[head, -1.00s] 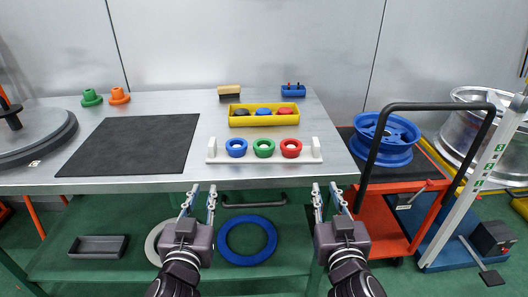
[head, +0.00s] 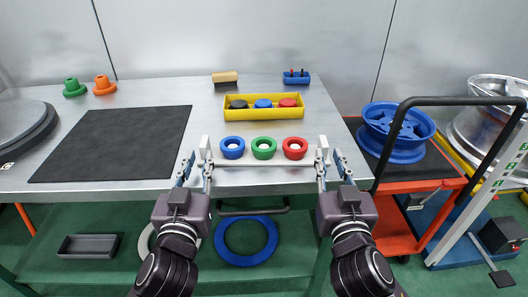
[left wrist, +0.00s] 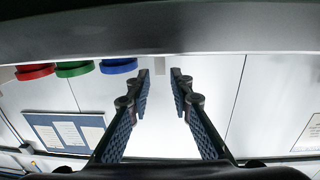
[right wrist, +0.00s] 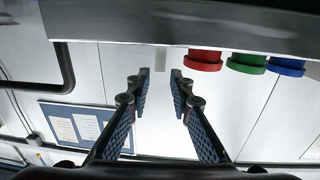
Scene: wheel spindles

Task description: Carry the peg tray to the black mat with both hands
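The white peg tray (head: 249,161) lies near the table's front edge, with blue (head: 232,147), green (head: 264,147) and red (head: 294,148) rings on it and an upright handle at each end. The black mat (head: 110,145) lies flat and bare to its left. My left gripper (head: 199,162) is open at the left handle (head: 204,144). My right gripper (head: 329,157) is open at the right handle (head: 322,143). In the left wrist view the handle (left wrist: 159,65) shows between the spread fingers, as does the other in the right wrist view (right wrist: 160,60). I cannot tell whether the fingers touch them.
A yellow bin (head: 264,114) with black, blue and red parts stands just behind the tray. A brush-like block (head: 225,78) and a blue holder (head: 297,78) are farther back. Green (head: 74,88) and orange (head: 104,86) parts stand behind the mat. A red cart (head: 435,172) is at right.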

